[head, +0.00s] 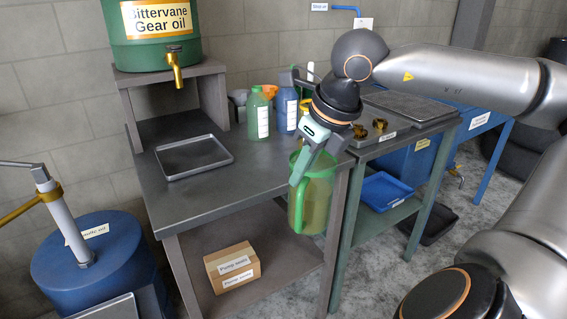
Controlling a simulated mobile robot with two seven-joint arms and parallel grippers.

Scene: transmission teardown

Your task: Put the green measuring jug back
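The green measuring jug (318,200) is translucent and roughly upright. It shows in front of the right front corner of the grey workbench (215,200), its body overlapping the bench edge and the space below it. My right gripper (306,168) comes down over the jug from above and its fingers are at the top of the jug's handle side. It appears shut on the jug, which hangs with no support visible under it. The exact finger contact is partly hidden. My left gripper is not in view.
A shallow tray (193,156) lies on the bench beneath a green gear oil drum (152,34). Green (257,114) and blue (287,110) bottles stand at the back. A cardboard box (232,267) is on the lower shelf. A green-framed table (415,125) adjoins at right.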

